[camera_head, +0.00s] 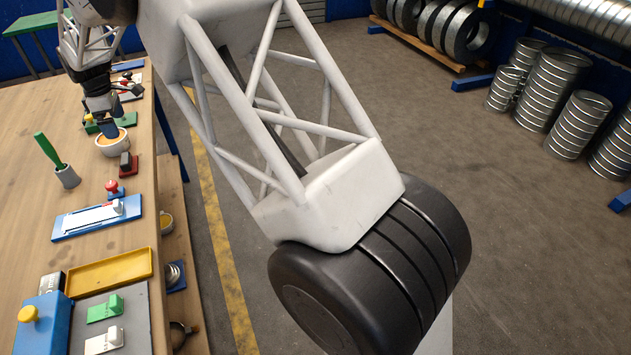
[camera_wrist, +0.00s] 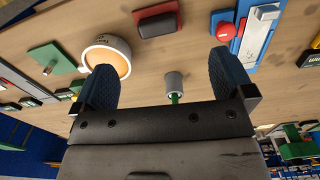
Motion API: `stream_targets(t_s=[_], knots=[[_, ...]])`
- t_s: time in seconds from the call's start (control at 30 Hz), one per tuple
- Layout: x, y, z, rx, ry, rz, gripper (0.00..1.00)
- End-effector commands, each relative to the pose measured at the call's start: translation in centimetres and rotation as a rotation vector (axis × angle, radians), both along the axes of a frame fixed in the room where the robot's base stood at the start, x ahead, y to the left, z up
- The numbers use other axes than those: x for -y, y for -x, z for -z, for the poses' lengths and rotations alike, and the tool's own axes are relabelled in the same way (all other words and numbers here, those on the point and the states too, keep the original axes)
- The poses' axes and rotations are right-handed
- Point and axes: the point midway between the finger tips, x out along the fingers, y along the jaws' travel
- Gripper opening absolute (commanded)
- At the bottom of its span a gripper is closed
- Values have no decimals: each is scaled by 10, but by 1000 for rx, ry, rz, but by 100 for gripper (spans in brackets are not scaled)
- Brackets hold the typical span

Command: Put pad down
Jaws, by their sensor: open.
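My gripper (camera_head: 108,131) is over the far part of the workbench, beside and partly in front of the cup in the head view. I cannot tell for certain which thing is the pad. The gripper is apart from this block.
A pale cup with orange contents (camera_head: 112,146) stands close to the gripper. A grey holder with a green-handled tool (camera_head: 67,177), a red knob (camera_head: 112,187), a blue plate with a white slide (camera_head: 72,224) and a yellow tray (camera_head: 108,272) stand nearer. Bare wood lies left.

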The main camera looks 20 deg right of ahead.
Motion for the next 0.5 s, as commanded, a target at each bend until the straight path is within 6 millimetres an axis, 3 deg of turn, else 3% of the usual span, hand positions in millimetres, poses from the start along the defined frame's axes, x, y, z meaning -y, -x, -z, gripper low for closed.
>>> stream_targets(t_s=[0.27, 0.5], knots=[[65, 37, -49, 23, -12, 159, 100], [124, 81, -88, 43, -25, 317, 100]])
